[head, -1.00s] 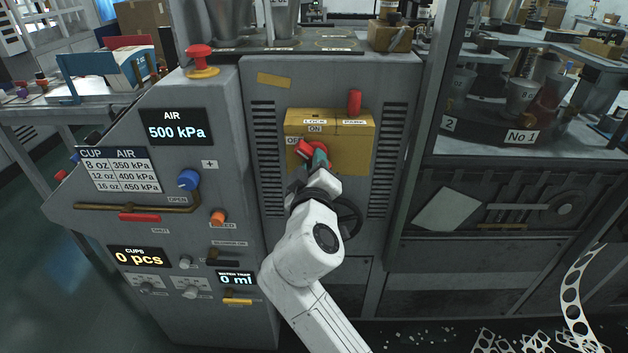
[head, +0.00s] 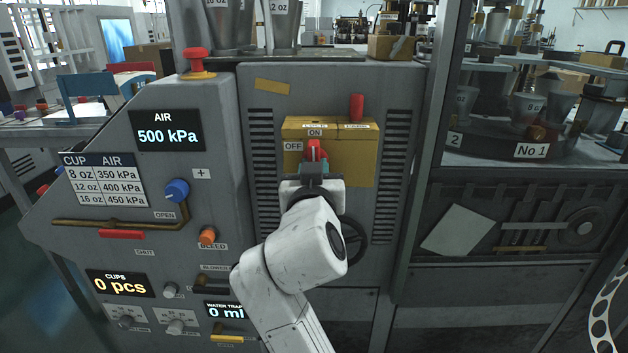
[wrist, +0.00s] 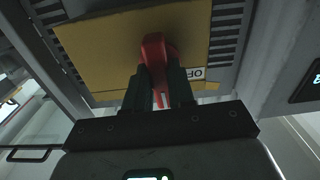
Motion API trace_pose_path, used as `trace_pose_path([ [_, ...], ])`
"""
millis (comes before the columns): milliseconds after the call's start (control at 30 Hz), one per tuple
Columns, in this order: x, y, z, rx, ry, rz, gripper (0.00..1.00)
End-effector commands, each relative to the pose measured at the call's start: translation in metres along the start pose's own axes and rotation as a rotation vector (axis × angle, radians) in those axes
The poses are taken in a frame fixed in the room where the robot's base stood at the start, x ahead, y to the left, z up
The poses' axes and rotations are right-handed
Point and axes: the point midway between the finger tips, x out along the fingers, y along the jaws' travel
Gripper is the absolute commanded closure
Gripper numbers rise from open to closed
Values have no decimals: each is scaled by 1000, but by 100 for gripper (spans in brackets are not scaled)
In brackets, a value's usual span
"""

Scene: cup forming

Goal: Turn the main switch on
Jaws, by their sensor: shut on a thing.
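The main switch (head: 314,149) is a red handle on a yellow panel (head: 352,165) with ON and OFF labels. It stands upright below the ON label (head: 315,133); the OFF label (head: 293,146) is to its left. My gripper (head: 314,168) is at the panel with its dark fingers shut on the handle. In the wrist view the red switch (wrist: 154,48) sits between my gripper's two fingers (wrist: 158,88). The fingers and my wrist hide the lower part of the handle.
A red peg (head: 356,107) stands at the panel's upper right. A dark handwheel (head: 352,241) is partly hidden behind my arm. On the left are a red mushroom button (head: 196,62), a blue knob (head: 177,190) and an air display (head: 168,136) reading 500 kPa.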

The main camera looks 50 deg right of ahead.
Motion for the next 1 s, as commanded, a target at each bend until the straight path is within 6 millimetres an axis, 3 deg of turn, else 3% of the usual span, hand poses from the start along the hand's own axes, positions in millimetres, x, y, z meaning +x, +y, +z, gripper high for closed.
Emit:
trace_pose_path([
  [667,2,0,0,59,-2,-2,100],
  [700,2,0,0,59,-2,-2,73],
  [933,1,0,0,57,-2,0,51],
  [1000,1,0,0,57,-1,0,51],
])
